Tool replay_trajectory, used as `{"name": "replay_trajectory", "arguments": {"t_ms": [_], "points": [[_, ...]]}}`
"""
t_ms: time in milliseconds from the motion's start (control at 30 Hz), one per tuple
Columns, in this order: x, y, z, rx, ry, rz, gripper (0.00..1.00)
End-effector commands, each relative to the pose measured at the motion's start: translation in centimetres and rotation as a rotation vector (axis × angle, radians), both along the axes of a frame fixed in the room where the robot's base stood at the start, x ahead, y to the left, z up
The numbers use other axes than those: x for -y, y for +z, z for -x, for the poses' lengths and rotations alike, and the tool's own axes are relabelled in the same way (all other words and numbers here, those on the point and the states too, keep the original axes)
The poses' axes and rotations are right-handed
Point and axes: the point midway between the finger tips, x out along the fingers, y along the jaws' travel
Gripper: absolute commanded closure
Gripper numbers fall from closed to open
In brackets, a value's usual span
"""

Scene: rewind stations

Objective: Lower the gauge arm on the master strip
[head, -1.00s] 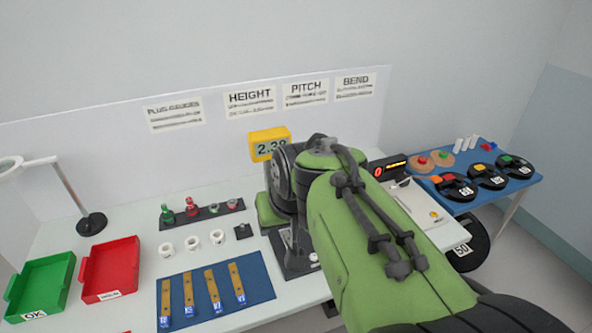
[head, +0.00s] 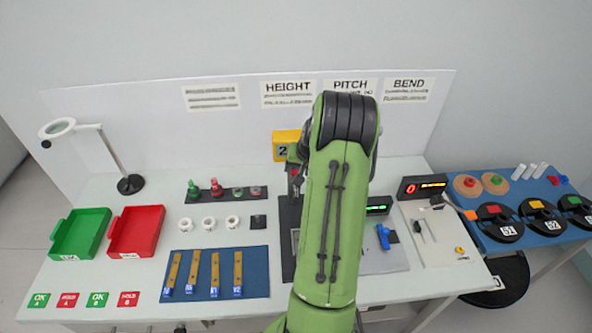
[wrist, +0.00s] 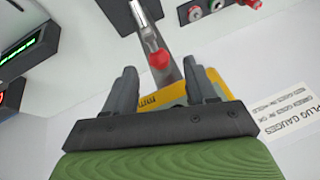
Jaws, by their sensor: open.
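The height gauge stands at the middle of the table. Its yellow display (head: 284,145) and part of its dark base (head: 287,255) show left of my arm in the head view. In the wrist view a grey metal gauge part (wrist: 148,28) carries a red knob (wrist: 160,59), with the yellow display (wrist: 160,99) behind. My gripper (wrist: 160,70) is open, its fingers on either side of the red knob; I cannot tell whether they touch it. My arm hides the gripper in the head view. No strip is visible at the gauge, and I cannot identify the master strip.
Several brass strips lie on a blue mat (head: 262,285), left of the gauge. Red and green plug gauges and white rings stand behind it. A green tray (head: 60,240) and red tray (head: 117,238) are at left. Other stations and a blue table (head: 530,240) are at right.

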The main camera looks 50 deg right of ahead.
Motion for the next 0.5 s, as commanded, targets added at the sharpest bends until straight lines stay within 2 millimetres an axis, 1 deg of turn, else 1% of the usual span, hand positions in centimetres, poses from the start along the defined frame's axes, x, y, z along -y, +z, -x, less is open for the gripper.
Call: {"name": "replay_trajectory", "arguments": {"t_ms": [33, 100, 200, 467, 500], "points": [[0.1, -0.9, -0.4, -0.001, 0.001, -0.004, 0.44], [0.4, -1.8, -0.9, 0.0, 0.001, -0.002, 0.44], [0.5, -2.7, -1.2, -0.001, 0.0, -0.002, 0.44], [0.6, -3.0, -1.4, 0.0, 0.001, 0.0, 0.44], [0.6, -3.0, -1.3, 0.0, 0.001, 0.0, 0.47]]}}
